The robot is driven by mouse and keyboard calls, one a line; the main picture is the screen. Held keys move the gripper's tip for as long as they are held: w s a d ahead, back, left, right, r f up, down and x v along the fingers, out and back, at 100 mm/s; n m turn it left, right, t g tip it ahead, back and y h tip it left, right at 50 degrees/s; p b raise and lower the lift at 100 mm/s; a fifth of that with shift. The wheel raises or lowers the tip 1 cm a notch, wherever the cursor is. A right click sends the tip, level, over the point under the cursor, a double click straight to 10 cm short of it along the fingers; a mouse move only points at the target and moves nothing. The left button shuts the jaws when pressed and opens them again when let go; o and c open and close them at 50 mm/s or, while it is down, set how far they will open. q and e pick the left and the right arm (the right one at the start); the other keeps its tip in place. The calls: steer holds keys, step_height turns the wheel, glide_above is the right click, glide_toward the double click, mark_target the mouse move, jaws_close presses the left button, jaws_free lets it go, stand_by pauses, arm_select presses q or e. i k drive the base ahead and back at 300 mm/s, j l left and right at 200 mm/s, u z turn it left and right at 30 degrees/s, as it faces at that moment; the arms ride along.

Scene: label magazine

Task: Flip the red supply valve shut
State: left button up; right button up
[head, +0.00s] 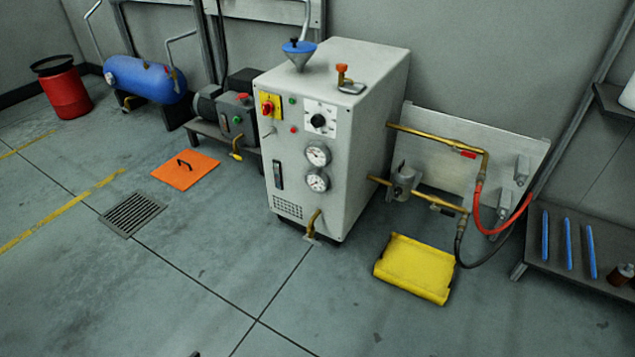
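A small red valve handle (464,153) sits on the upper brass pipe (420,135), to the right of the grey machine cabinet (350,130). The handle looks roughly in line with the pipe, but it is too small to tell its exact angle. The pipe runs from the cabinet's side past a pale wall panel (525,150) and bends down to a red hose (484,222). Neither of my grippers can be made out in the head view.
A lower brass pipe (378,181) carries a grey fitting (403,183). A yellow mat or cover (415,268) lies on the floor below the pipes. A low shelf (555,265) with blue rods stands at right. An orange plate (186,169) lies at left. The front floor is clear.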

mark_target(467, 153)
steer(key=i+l+z, duration=0.1)
steer(key=z, duration=0.25)
steer(key=i+z, duration=0.65)
steer(key=k+j, duration=0.05)
steer(key=k, duration=0.05)
